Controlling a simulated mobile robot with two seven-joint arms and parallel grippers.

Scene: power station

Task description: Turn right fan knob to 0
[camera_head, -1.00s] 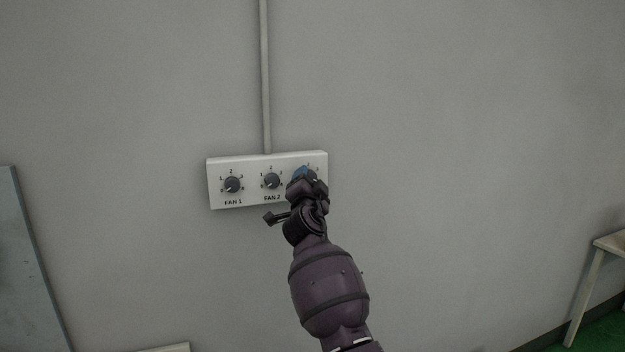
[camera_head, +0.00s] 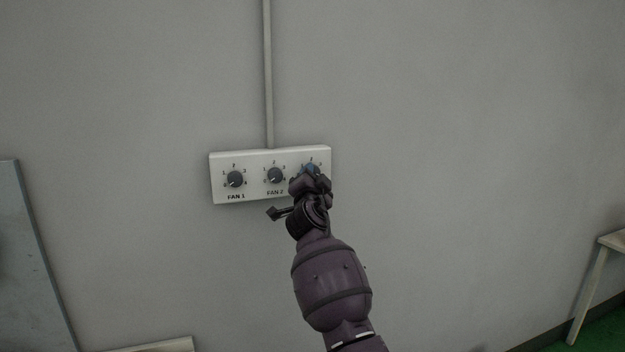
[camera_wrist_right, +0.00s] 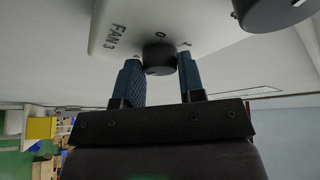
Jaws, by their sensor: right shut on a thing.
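A white panel (camera_head: 245,158) on the grey wall carries fan knobs in a row. The FAN 1 knob (camera_head: 235,179) and FAN 2 knob (camera_head: 275,175) are dark and uncovered. My right gripper (camera_head: 310,171) is at the right end of the panel and mostly hides the right knob there. In the right wrist view, the right fan knob (camera_wrist_right: 158,57), beside the FAN 3 label, sits between the blue fingers of my right gripper (camera_wrist_right: 160,66), which is shut on it. A 0 mark shows beside this knob. Its exact setting is unclear. My left gripper is not in view.
A conduit (camera_head: 267,75) runs up the wall from the panel. A grey board (camera_head: 30,260) stands at the left and a table (camera_head: 600,265) at the far right. The wall around the panel is clear.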

